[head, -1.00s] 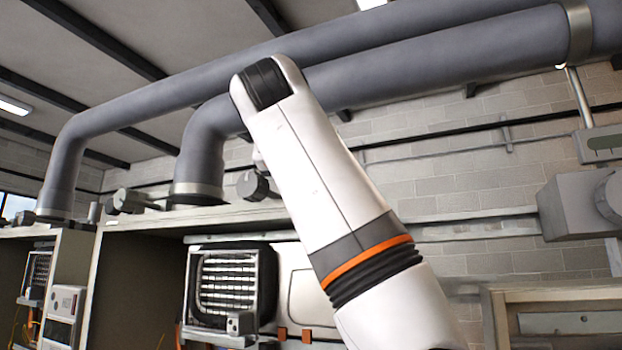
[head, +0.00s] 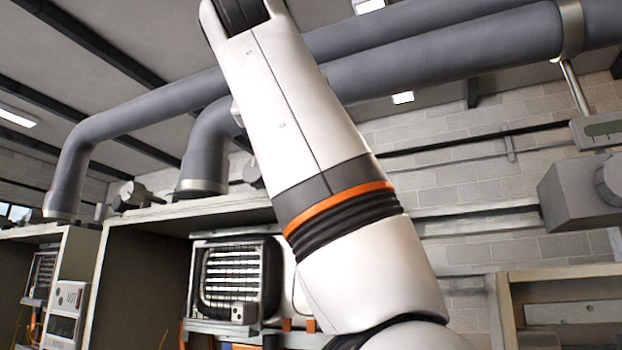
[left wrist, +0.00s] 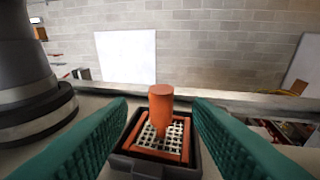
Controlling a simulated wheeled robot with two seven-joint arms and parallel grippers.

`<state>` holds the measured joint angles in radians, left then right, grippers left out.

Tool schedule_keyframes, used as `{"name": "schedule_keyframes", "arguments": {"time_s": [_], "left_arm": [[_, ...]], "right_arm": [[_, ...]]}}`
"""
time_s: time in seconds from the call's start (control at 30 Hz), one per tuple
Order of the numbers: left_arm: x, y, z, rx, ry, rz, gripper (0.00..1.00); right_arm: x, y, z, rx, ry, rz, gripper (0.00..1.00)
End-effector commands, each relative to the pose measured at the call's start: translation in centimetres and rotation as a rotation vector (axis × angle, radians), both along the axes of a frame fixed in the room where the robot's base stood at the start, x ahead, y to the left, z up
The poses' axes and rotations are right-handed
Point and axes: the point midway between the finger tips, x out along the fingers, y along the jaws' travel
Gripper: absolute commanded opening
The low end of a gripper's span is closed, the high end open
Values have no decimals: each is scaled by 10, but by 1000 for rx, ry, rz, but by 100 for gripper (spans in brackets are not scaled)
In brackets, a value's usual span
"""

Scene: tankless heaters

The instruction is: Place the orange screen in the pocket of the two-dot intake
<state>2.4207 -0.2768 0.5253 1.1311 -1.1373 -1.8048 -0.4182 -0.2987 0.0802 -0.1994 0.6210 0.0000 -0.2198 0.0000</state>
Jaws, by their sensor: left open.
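The orange screen (left wrist: 158,153) shows in the left wrist view, with a square orange rim, pale mesh and an upright orange knob. It sits in a dark square holder (left wrist: 193,163). My left gripper (left wrist: 160,106) is open, its teal fingers on either side of the knob with gaps between. The knob hides part of the mesh. I cannot make out a two-dot intake in either view. My right gripper is not in view.
In the head view one of my arms blocks the middle. Behind it stand an open cabinet (head: 140,275) and a unit with a coil grille (head: 232,280). Large grey pipes (head: 450,50) run overhead. In the left wrist view a dark round fitting (left wrist: 30,100) stands at left.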

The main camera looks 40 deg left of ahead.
Motion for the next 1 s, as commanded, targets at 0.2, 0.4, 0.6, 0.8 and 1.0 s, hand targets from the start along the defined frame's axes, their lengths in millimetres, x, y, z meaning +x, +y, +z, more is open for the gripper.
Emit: {"name": "schedule_keyframes", "arguments": {"time_s": [0.2, 0.4, 0.6, 0.8, 1.0], "left_arm": [[-27, -15, 5, 0, -1, 0, 46], [-33, -18, 8, 0, 0, 0, 46], [-32, -18, 8, 0, 0, 0, 46], [-32, -18, 8, 0, 0, 0, 46], [-31, -16, 8, 11, 2, 1, 46]], "right_arm": [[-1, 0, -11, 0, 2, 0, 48], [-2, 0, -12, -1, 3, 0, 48], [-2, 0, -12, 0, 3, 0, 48], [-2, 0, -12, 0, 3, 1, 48], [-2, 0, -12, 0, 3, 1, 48]]}}
